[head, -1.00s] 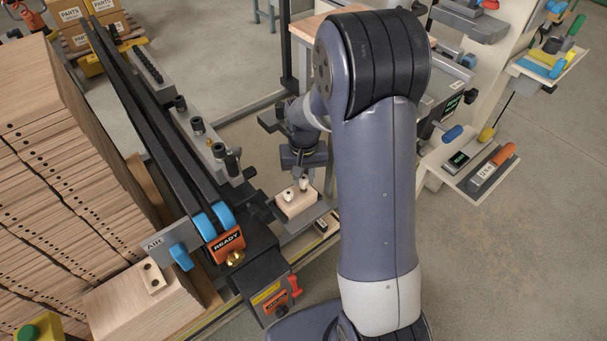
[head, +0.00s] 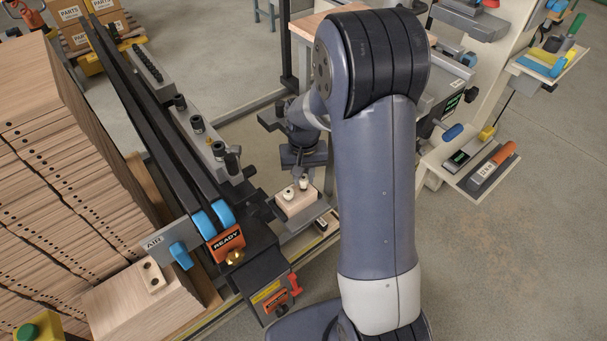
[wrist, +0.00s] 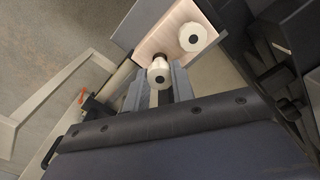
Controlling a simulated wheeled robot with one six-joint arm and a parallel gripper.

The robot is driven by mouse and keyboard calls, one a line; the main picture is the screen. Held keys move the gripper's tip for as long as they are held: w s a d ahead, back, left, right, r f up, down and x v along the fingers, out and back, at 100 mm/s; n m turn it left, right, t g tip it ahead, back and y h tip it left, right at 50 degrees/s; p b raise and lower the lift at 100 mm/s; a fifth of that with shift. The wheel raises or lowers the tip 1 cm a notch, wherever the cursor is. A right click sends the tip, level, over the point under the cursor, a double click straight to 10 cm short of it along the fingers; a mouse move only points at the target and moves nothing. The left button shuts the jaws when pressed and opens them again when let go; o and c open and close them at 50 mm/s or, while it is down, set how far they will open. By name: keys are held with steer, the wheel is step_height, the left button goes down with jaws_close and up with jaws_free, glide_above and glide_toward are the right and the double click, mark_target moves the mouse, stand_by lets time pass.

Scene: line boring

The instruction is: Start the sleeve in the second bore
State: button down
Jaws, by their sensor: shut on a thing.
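A pale wooden block (head: 297,207) sits in a grey holder below my wrist. It also shows in the wrist view (wrist: 172,24). One white sleeve (wrist: 192,37) stands in the block, clear of my fingers. A second white sleeve (wrist: 158,72) is between the fingertips of my gripper (wrist: 158,80), which is shut on it. In the head view both white sleeves (head: 288,193) appear upright at the block's top.
A black rail machine with a READY sign (head: 227,243) stands left of the block. A stack of drilled wooden boards (head: 35,170) fills the left side. A panel with tool shelves (head: 470,165) stands at the right. Open floor (head: 510,260) lies at lower right.

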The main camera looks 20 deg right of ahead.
steer(key=shift+f+b, duration=0.7)
steer(key=shift+f, duration=0.4)
steer(key=c, duration=1.1)
jaws_free()
steer(key=shift+r, duration=0.15)
steer(key=shift+r+p, duration=3.15)
steer(key=shift+r, duration=0.8)
steer(key=shift+f, duration=0.2)
step_height(320, 180, down, 8)
steer(key=b, duration=0.6)
steer(key=shift+r, duration=0.1)
